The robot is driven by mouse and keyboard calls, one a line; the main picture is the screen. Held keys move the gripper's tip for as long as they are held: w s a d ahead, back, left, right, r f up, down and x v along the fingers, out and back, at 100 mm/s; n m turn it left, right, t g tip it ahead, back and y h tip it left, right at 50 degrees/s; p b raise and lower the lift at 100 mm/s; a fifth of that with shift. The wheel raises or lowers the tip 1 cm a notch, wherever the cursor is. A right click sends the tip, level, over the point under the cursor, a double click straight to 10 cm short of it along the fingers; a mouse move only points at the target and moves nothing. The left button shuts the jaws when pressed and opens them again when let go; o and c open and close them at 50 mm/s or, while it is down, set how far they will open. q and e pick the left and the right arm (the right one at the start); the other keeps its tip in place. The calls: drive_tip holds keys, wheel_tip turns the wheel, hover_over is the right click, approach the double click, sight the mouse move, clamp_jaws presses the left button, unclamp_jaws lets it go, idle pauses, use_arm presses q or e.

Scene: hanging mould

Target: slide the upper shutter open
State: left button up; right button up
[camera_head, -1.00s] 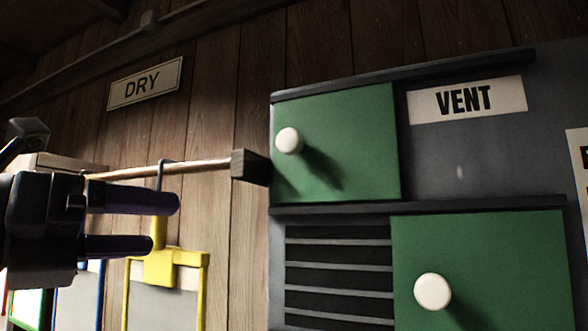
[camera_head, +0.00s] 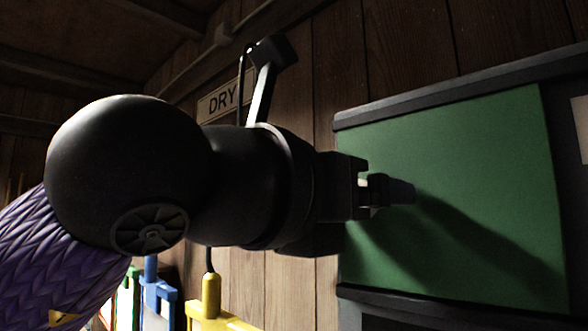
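The upper shutter (camera_head: 490,160) is a flat green panel on the right, in a dark frame. It fills much of the right side of the view. My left arm comes in from the left, and my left gripper (camera_head: 392,190) is in front of the shutter's left part. Its fingers point right and cast a long shadow on the green. The shutter's white knob is not visible; the gripper covers that area. I cannot tell whether the fingers are around the knob or beside it. My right gripper is not in view.
The dark upper rail (camera_head: 450,88) and lower rail (camera_head: 440,305) border the shutter. A DRY sign (camera_head: 222,102) is on the plank wall behind my arm. Yellow (camera_head: 212,300) and blue (camera_head: 158,293) hanging frames show at the lower left, below the arm.

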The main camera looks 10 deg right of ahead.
use_arm(q)
drive_tip(key=shift+s+a, duration=0.1)
drive_tip(key=shift+a, duration=0.05)
drive_tip(key=shift+c, duration=1.2)
drive_tip(key=shift+d, duration=0.2)
clamp_jaws()
